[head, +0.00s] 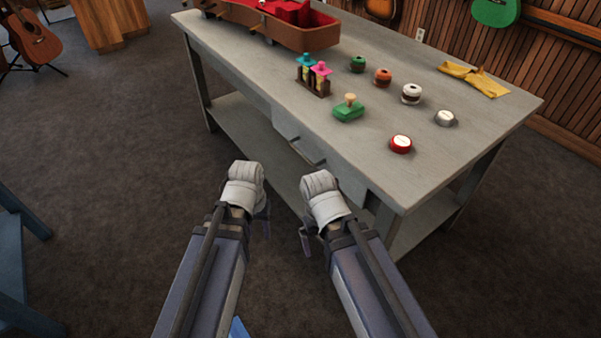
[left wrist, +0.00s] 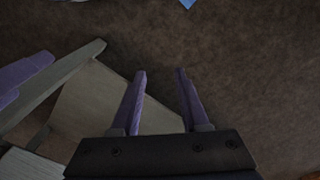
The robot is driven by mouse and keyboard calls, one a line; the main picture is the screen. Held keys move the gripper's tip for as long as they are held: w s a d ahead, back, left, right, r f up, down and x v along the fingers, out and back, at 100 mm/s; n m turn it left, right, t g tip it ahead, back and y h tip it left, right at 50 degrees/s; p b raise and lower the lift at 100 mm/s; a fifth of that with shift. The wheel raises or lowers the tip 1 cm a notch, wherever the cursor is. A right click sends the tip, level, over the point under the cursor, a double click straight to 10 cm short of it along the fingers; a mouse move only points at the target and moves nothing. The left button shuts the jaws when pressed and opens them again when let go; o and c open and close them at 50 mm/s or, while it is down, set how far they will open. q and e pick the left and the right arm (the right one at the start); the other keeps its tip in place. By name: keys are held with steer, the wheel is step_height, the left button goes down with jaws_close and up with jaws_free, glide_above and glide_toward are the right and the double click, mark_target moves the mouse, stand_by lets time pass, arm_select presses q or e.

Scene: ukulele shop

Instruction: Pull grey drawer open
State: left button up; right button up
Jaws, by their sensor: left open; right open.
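The grey drawer (head: 346,183) is set in the long front side of the grey workbench and looks closed. Its dark bar handle (head: 307,153) shows just beyond my wrists. My left gripper (head: 263,222) hangs in front of the bench, left of and nearer than the handle, mostly hidden by its wrist. In the left wrist view its two purple fingers (left wrist: 161,73) are apart with nothing held between them. My right gripper (head: 305,242) hangs in front of the drawer, its fingers partly hidden; I see nothing in it. Neither gripper touches the handle.
The workbench (head: 400,180) holds a brown case with red lining (head: 285,30), a rack of colourful tools (head: 313,78), a green block with a knob (head: 348,109), several round tins and a yellow cloth (head: 473,78). A blue stool-like thing (head: 12,260) stands left. The floor between is clear.

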arm_select(q)
step_height(320, 180, down, 13)
steer(key=w+n+h+b, duration=0.1)
steer(key=w+h+b, duration=0.15)
steer(key=b, duration=0.85)
steer(key=n+t+h+b, duration=0.2)
steer(key=t+h+b, duration=0.35)
steer(key=h, duration=1.15)
glide_toward(301, 153)
steer(key=w+d+g+b, duration=0.1)
steer(key=d, duration=0.1)
steer(key=shift+p+x, duration=0.5)
steer(key=shift+x, duration=3.45)
steer(key=shift+a, duration=0.1)
jaws_close()
